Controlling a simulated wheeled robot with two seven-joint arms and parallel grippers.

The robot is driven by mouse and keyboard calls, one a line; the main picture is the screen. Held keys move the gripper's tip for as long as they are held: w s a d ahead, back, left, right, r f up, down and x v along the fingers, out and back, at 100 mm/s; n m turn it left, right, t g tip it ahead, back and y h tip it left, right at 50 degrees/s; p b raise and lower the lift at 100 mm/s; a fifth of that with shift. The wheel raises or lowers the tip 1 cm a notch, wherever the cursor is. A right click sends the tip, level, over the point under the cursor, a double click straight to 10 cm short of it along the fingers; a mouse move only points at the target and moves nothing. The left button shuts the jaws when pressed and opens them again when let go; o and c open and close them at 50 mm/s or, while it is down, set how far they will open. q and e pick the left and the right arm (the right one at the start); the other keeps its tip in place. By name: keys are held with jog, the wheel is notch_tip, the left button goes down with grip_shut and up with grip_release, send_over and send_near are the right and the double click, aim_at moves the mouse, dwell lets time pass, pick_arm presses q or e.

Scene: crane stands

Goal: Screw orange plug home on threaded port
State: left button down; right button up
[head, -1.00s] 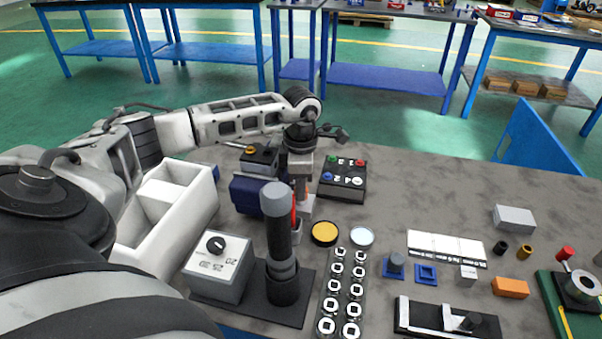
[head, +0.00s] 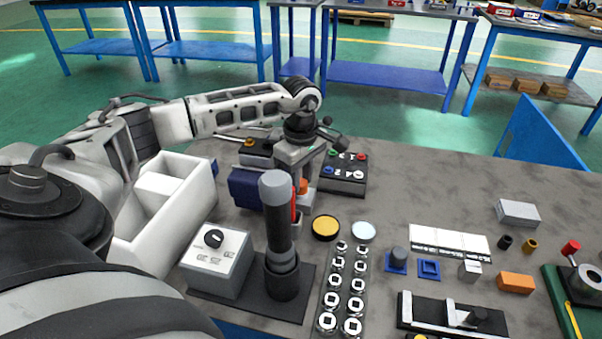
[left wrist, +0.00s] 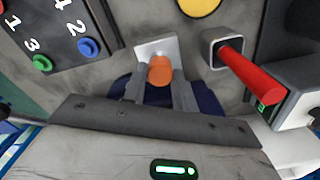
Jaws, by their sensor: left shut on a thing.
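My left gripper (head: 298,178) points down over the table, behind the tall black cylinder. Its two fingers (left wrist: 158,88) are shut on the orange plug (left wrist: 160,70), one on each side. A little of the plug (head: 303,186) also shows in the head view. A pale grey block (left wrist: 150,47) shows right behind the plug and seems to be the port's body. The thread is hidden, and I cannot tell how far the plug sits on it. My right gripper is not in view.
A red handle (left wrist: 250,75) rises from a square socket close to the left gripper. A numbered button box (head: 344,172) and a dark blue block (head: 245,188) are also near. The black cylinder (head: 278,220), dial box (head: 216,262) and white bin (head: 190,220) stand in front and left.

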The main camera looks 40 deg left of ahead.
pick_arm(q)
jog(key=shift+m, duration=1.2)
jog(key=shift+f+m+b, duration=0.1)
jog(key=shift+m+b, duration=0.3)
jog(key=shift+m, duration=0.3)
jog(key=c, duration=1.5)
grip_release()
jog(key=shift+m, duration=0.6)
jog(key=shift+c, duration=0.2)
jog(key=o, duration=0.5)
jog(key=shift+r+p, duration=1.9)
jog(key=shift+r, duration=0.75)
